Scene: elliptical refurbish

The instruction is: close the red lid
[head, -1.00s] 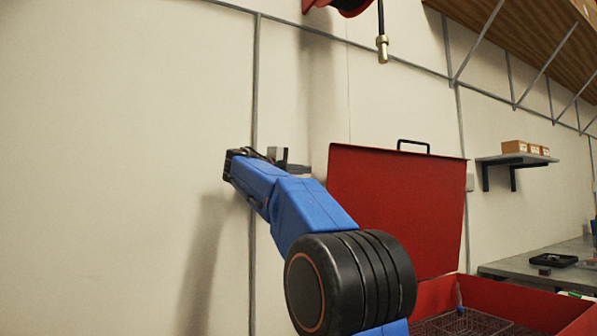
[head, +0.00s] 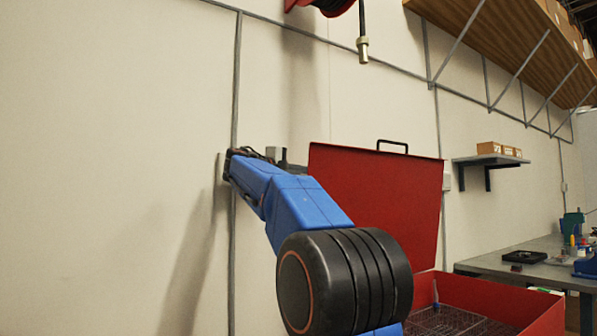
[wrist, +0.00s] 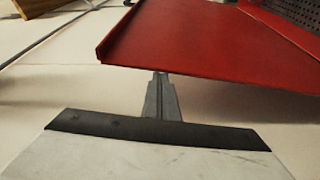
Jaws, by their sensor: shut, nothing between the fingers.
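The red lid (head: 375,200) stands raised, nearly upright, at the back of a red box (head: 490,300), with a black handle (head: 393,147) on its top edge. The box is open, and a wire basket (head: 445,320) shows inside. My gripper (head: 290,166) is at the left of the lid, near its upper left corner, and my arm hides part of the lid's lower left. In the wrist view the lid (wrist: 215,45) fills the upper right. My gripper (wrist: 160,78) is shut and empty there, its tips at the lid's edge in the picture; I cannot tell whether they touch.
A pale wall (head: 120,150) with grey strips stands behind the box. A red reel with a hanging hose end (head: 362,48) is above. A grey workbench (head: 520,262) and a small shelf with boxes (head: 492,160) are at the right.

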